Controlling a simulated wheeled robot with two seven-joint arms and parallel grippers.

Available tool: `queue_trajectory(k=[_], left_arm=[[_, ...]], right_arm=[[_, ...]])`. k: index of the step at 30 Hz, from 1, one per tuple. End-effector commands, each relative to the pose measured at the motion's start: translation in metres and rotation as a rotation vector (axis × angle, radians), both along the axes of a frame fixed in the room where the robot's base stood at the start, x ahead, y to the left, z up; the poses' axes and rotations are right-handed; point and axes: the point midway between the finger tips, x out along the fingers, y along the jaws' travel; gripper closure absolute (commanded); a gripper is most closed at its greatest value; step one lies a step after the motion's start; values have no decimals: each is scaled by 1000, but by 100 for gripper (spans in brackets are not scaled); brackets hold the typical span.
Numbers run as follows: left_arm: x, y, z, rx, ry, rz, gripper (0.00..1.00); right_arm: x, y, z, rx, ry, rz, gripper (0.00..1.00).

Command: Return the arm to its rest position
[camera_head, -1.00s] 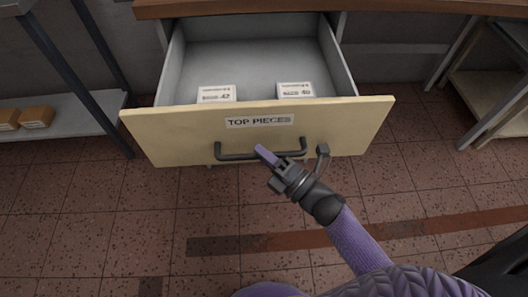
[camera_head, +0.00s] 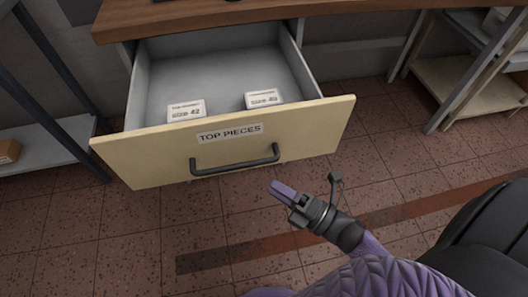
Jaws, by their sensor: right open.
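My right arm comes in from the lower right, and its gripper (camera_head: 306,187) is open and empty. It is in the air over the tiled floor, below and right of the drawer handle (camera_head: 235,162), and apart from it. The cream drawer (camera_head: 130,165) labelled "TOP PIECES" is pulled open under the wooden bench top. Two small white boxes, one at the left (camera_head: 187,111) and one at the right (camera_head: 263,98), lie inside it near its front. My left gripper is not in view.
A grey shelf (camera_head: 50,145) with a brown box (camera_head: 8,151) stands at the left. A rack with pale shelves (camera_head: 460,85) stands at the right. The wooden bench top (camera_head: 200,17) overhangs the drawer. The floor in front of the drawer is clear.

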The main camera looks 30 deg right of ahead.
Motion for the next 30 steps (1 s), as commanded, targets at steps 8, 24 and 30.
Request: queue_trajectory(k=[8, 24, 30], left_arm=[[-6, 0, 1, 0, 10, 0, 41], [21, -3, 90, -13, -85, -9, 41], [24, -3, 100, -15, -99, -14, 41]], right_arm=[[0, 0, 0, 0, 0, 0, 45], [-233, -46, -175, 774, 1510, -1119, 45], [-318, -48, -177, 826, 1697, -1485, 45]])
